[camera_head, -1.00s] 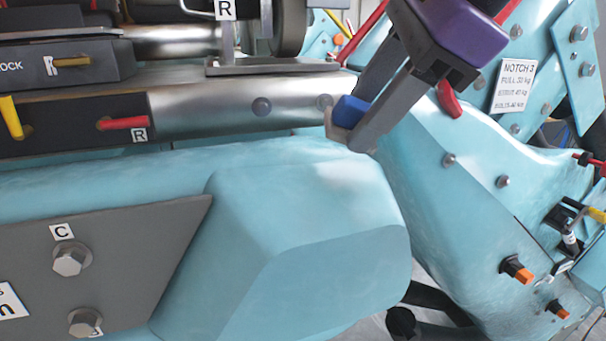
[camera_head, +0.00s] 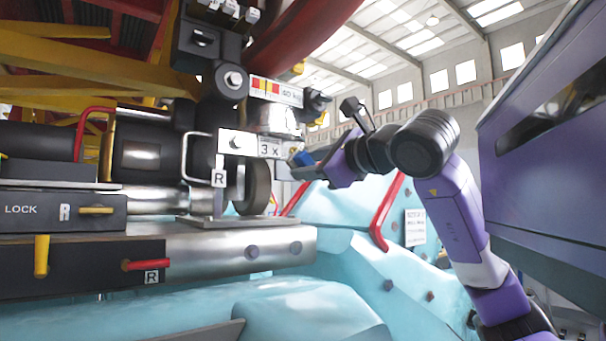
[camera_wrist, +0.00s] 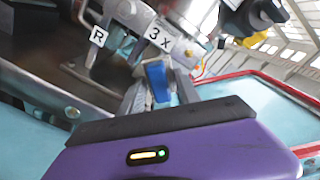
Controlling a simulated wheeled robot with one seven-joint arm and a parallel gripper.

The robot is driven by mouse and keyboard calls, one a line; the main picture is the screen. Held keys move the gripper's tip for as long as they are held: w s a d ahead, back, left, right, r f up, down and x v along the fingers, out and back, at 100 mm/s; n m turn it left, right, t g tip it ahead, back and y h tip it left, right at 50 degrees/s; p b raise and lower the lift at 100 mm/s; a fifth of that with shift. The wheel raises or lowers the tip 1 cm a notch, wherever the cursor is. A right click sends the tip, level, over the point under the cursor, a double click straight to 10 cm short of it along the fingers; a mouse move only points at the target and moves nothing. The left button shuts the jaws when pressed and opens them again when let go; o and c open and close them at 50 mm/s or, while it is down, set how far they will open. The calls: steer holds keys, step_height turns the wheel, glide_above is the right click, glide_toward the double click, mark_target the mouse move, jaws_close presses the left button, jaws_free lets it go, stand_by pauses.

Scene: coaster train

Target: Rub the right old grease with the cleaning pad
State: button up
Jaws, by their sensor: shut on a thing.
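The blue cleaning pad (camera_head: 303,158) is held between the fingers of my gripper (camera_head: 306,168). In the wrist view the pad (camera_wrist: 157,82) shows between the two grey fingers (camera_wrist: 155,95). My gripper is shut on it, beside the metal part with the "3 x" label (camera_head: 270,149). Whether the pad touches that part, I cannot tell. No patch of old grease can be made out clearly. An "R" label (camera_head: 219,178) marks the wheel bracket left of my gripper.
A dark wheel (camera_head: 257,189) and a silver tube (camera_head: 215,252) lie left of and below my gripper. Red handrails (camera_head: 385,212) stand over the pale blue body at the right. A dark sensor-like block (camera_head: 317,104) sits just above my gripper.

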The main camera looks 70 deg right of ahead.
mark_target(281, 170)
steer(key=shift+p+x, duration=1)
steer(key=shift+x, duration=1.95)
steer(key=shift+x, duration=0.85)
steer(key=shift+s+d, duration=0.1)
steer(key=s+d+b, duration=0.1)
steer(key=s+d, duration=0.2)
steer(key=d, duration=0.2)
steer(key=shift+d, duration=0.3)
steer(key=shift+w+a+b, duration=0.1)
steer(key=shift+b, duration=0.2)
